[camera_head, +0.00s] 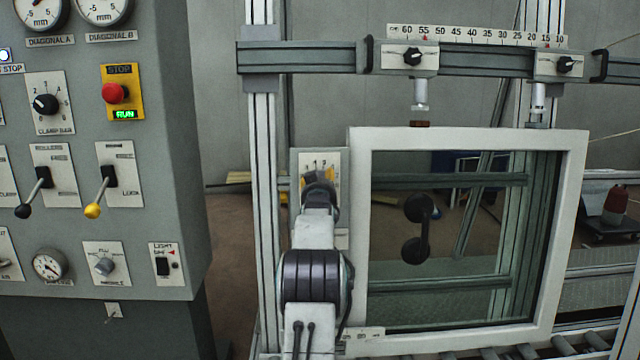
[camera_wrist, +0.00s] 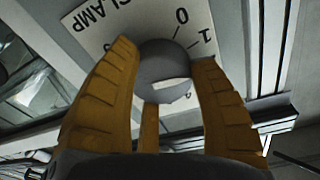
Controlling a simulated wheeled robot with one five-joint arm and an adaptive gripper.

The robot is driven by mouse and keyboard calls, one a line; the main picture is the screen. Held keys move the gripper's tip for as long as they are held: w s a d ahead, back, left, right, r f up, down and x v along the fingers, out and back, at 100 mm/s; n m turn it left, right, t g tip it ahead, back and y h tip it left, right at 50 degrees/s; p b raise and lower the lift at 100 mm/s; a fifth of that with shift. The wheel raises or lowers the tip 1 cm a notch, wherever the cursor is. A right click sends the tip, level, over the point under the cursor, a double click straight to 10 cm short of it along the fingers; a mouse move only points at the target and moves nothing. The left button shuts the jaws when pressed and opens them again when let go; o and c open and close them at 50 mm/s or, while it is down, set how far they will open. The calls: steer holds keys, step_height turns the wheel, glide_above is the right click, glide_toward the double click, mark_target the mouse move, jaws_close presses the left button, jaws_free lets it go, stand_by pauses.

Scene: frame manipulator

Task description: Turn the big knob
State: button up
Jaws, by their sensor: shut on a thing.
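The big knob (camera_wrist: 163,65) is a grey round knob on a white plate (camera_wrist: 90,22) marked CLAMP, with 0 and 1 by its edge. In the wrist view the plate's lettering appears upside down. My gripper (camera_wrist: 162,55) has its ribbed yellow fingers on both sides of the knob and is shut on it. In the head view my gripper (camera_head: 318,180) is at the small panel (camera_head: 337,165) left of the window frame, and it hides the knob there. Which mark the knob points to cannot be told.
A white-framed window (camera_head: 361,240) stands close to the right of my arm. A metal post (camera_head: 263,170) stands just left. A grey control cabinet (camera_head: 160,225) with switches and a red stop button (camera_head: 114,93) is farther left. A ruled rail (camera_head: 330,57) crosses above.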

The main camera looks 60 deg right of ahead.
steer(key=shift+m, duration=0.4)
steer(key=o, duration=1.2)
steer(key=shift+v, duration=6)
